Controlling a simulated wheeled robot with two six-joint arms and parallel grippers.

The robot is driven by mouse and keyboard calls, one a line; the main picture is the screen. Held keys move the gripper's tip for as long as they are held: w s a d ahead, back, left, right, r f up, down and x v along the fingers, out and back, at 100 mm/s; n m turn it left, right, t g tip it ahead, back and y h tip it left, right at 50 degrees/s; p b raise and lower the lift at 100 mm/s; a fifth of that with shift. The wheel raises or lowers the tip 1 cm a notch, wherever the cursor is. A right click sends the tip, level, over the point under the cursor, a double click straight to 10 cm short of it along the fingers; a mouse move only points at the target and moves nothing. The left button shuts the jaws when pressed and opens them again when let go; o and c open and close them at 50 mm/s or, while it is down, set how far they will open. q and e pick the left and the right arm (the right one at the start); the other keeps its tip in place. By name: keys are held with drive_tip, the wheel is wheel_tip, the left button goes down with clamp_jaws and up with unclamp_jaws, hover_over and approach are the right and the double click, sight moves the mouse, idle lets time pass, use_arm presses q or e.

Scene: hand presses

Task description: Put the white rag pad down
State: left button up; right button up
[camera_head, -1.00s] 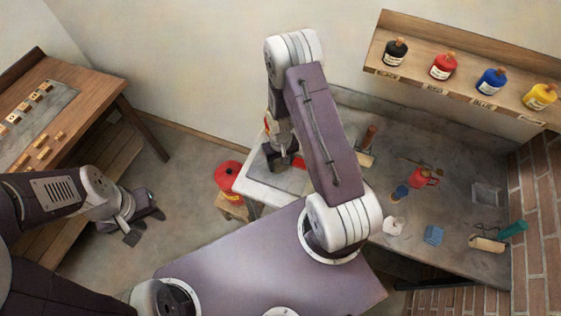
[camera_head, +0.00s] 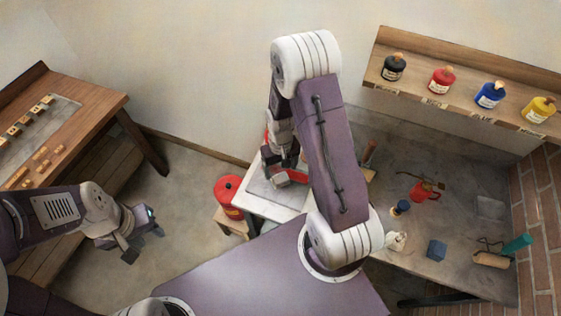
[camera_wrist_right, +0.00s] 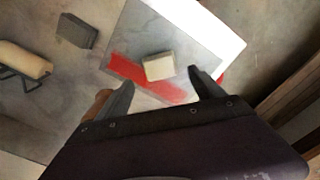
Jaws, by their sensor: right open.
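A pale, off-white block-like pad (camera_wrist_right: 159,67) lies on a light plate with a red smear (camera_wrist_right: 130,72) in the right wrist view. My right gripper (camera_wrist_right: 157,83) is open, with its fingertips on either side of the pad and apart from it. In the head view, my right gripper (camera_head: 287,168) is over the red-marked plate at the table's left end, partly hidden by my arm. My left gripper (camera_head: 143,244) is open and empty over the floor at the left.
A red can (camera_head: 228,193) stands on a small stool left of the table. A crumpled white cloth (camera_head: 396,240), a blue block (camera_head: 437,250), a red can with a handle (camera_head: 424,190) and a roller (camera_head: 491,259) lie on the table. Ink bottles (camera_head: 490,95) stand on the shelf.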

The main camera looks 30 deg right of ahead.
sight(281, 177)
drive_tip(key=s+a+r, duration=0.3)
drive_tip(key=s+r, duration=0.1)
drive_tip(key=r, duration=0.6)
drive_tip(key=s+a+r+t, duration=0.1)
drive_tip(key=s+a+r, duration=0.15)
drive_tip(key=s, duration=0.25)
drive_tip(key=shift+n, duration=0.4)
drive_tip(key=f+b, duration=0.4)
drive_tip(key=shift+w+d+f, duration=0.25)
drive_tip(key=shift+d, duration=0.05)
